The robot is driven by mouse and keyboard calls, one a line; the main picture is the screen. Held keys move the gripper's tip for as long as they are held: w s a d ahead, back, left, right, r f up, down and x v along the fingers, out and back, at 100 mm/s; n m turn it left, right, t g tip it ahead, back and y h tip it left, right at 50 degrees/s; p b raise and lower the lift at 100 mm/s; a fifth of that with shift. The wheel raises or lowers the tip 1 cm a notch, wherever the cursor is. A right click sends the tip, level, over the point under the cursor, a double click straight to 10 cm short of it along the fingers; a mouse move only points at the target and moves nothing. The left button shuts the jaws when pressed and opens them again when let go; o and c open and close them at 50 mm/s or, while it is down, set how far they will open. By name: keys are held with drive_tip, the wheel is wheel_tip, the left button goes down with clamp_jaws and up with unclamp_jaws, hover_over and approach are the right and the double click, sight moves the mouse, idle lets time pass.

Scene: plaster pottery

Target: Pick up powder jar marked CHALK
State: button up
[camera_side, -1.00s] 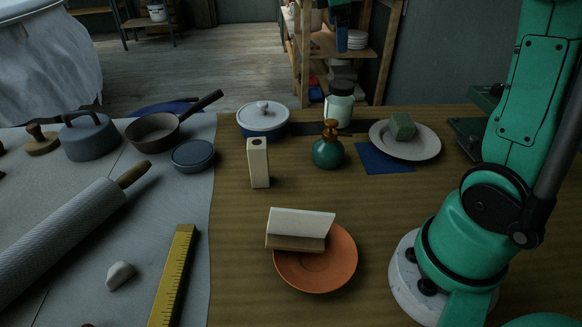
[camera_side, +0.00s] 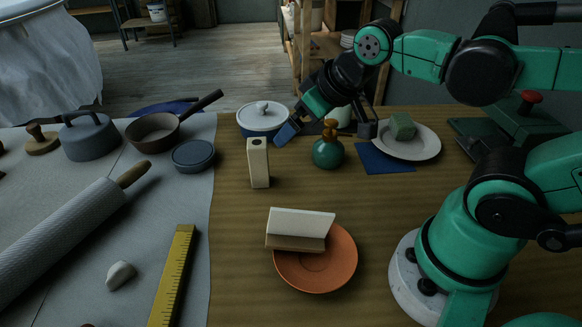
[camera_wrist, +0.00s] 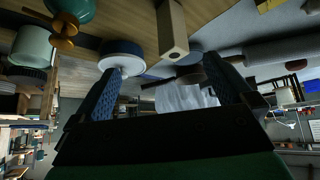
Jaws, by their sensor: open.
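A pale green jar with a dark lid is the likely powder jar; no CHALK marking is legible. In the side view the jar (camera_side: 343,115) stands at the back of the table, mostly hidden behind my gripper and arm. In the wrist view the jar (camera_wrist: 32,45) appears inverted at the upper left, outside the fingers. My gripper (camera_side: 287,133) is above the table in front of the lidded dish, to the left of the jar. In the wrist view my gripper (camera_wrist: 165,88) has its two blue fingers wide apart with nothing held between them.
A green pump bottle (camera_side: 328,153) stands close in front of the jar. A lidded dish (camera_side: 262,116) and a beige box (camera_side: 258,163) are to the left. A plate (camera_side: 420,145) with a green block is at right.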

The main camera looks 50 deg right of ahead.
drive_tip(key=shift+s+a+f, duration=0.25)
drive_tip(key=shift+a+f, duration=0.05)
drive_tip(key=shift+f, duration=0.1)
wheel_tip(320, 180, up, 5)
drive_tip(key=w+d+m+t+y, duration=0.1)
drive_tip(key=w+d+t, duration=0.1)
drive_tip(key=w+d, duration=0.6)
drive_tip(key=s+d+m+t+h, duration=0.1)
drive_tip(key=s+d+t+h, duration=0.25)
drive_tip(key=d, duration=1.45)
drive_tip(key=shift+t+y, duration=0.25)
drive_tip(key=shift+t, duration=0.2)
drive_tip(key=shift+w+d+f, duration=0.2)
drive_tip(key=shift+w+f, duration=0.6)
drive_tip(key=shift+f, duration=1.05)
drive_tip(key=shift+w+d+f, duration=0.25)
drive_tip(key=shift+w+f, duration=0.55)
drive_tip(key=shift+f, duration=1.05)
drive_tip(key=shift+w+d+f, duration=0.2)
drive_tip(key=shift+w+f, duration=0.6)
drive_tip(key=shift+f, duration=1.05)
